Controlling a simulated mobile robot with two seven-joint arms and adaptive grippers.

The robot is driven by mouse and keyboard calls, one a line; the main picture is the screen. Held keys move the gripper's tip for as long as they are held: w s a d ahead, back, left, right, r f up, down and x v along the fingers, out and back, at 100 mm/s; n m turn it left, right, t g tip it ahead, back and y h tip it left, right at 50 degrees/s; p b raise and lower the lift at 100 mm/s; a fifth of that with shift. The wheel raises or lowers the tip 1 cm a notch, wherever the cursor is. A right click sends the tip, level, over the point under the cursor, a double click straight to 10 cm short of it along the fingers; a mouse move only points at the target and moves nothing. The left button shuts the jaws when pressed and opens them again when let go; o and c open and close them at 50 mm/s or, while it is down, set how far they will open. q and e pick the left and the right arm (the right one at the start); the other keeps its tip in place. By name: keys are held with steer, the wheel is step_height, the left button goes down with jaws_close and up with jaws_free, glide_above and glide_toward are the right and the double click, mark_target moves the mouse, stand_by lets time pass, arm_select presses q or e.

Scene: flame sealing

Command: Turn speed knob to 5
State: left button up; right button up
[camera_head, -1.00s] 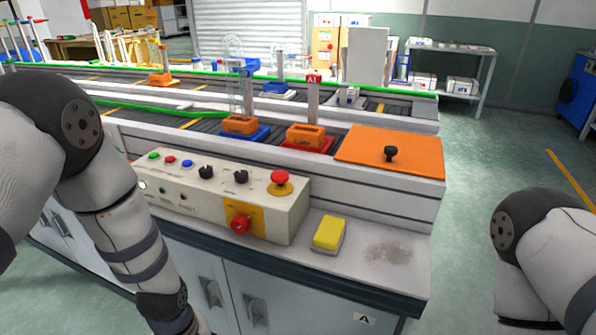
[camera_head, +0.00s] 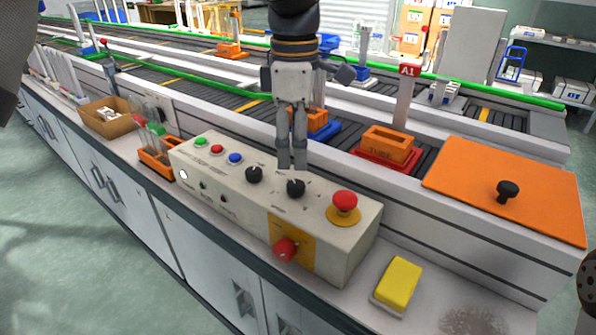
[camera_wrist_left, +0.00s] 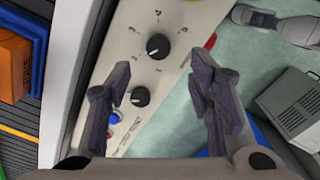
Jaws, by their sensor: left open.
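A cream control panel (camera_head: 215,190) carries two black knobs: one nearer the blue button (camera_head: 254,174), one nearer the red mushroom button (camera_head: 296,187). The second knob has marks around it in the left wrist view (camera_wrist_left: 158,46); the first lies lower there (camera_wrist_left: 140,97). I cannot read which is labelled speed. My left gripper (camera_head: 291,165) points down just above and behind the second knob. In the left wrist view its fingers (camera_wrist_left: 165,95) are apart with nothing between them. I cannot tell whether it touches the panel. My right gripper is out of view.
The red mushroom button (camera_head: 345,201) and a red rotary switch (camera_head: 286,249) are close by on the panel. Green, red and blue buttons lie left. A yellow sponge-like block (camera_head: 399,284) lies right. Orange trays (camera_head: 388,146) stand on the conveyor behind.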

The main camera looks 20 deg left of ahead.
mark_target(296, 184)
arm_select(q)
step_height(296, 184, down, 7)
steer(key=shift+f, duration=0.2)
steer(key=shift+w, duration=0.1)
steer(key=shift+c, duration=0.6)
jaws_close()
